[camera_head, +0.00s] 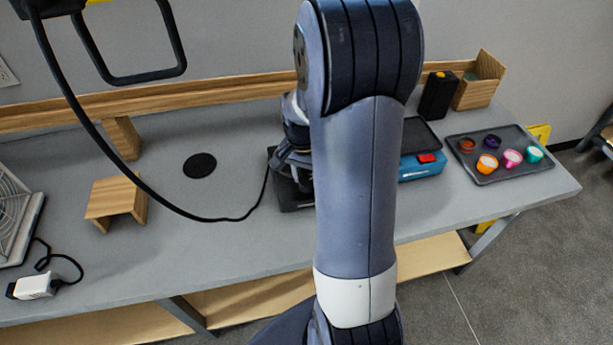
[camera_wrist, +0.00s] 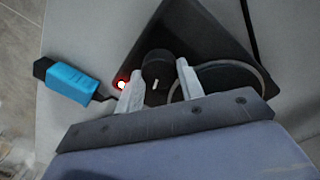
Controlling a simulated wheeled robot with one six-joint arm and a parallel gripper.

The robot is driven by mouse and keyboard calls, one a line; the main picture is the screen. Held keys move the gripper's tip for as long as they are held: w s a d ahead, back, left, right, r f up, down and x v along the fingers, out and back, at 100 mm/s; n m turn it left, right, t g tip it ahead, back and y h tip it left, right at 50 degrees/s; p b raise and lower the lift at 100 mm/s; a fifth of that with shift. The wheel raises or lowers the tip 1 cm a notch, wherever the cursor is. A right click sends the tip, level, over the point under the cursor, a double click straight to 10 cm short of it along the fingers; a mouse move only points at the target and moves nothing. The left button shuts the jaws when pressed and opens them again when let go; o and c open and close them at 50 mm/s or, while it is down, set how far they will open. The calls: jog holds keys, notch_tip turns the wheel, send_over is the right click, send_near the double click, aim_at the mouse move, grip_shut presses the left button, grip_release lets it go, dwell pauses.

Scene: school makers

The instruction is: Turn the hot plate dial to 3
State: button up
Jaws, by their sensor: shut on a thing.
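The hot plate (camera_wrist: 205,45) is a dark, flat unit with a round ring-edged plate at its right in the wrist view. Its black dial (camera_wrist: 156,66) carries a short white mark and stands between the two pale fingers of my gripper (camera_wrist: 159,76). The fingers are shut on the dial's sides. A small red light (camera_wrist: 121,85) glows beside the left finger. No numbers around the dial can be read. In the head view the dark hot plate (camera_head: 292,198) shows only partly behind my arm, with my gripper (camera_head: 296,165) over it; the dial is hidden there.
A blue box with a red button (camera_head: 421,168) stands right of my arm. A dark tray of colourful cups (camera_head: 490,172) lies farther right. A black cable (camera_head: 165,208) crosses the bench at left. A wooden stand (camera_head: 117,196) and black disc (camera_head: 200,165) are left.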

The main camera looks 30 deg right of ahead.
jog(key=m, duration=0.5)
jog(key=shift+d+m, duration=0.1)
jog(key=shift+m, duration=0.2)
jog(key=shift+m+y, duration=0.3)
jog(key=shift+m, duration=1.8)
jog(key=o, duration=1)
jog(key=shift+s, duration=0.1)
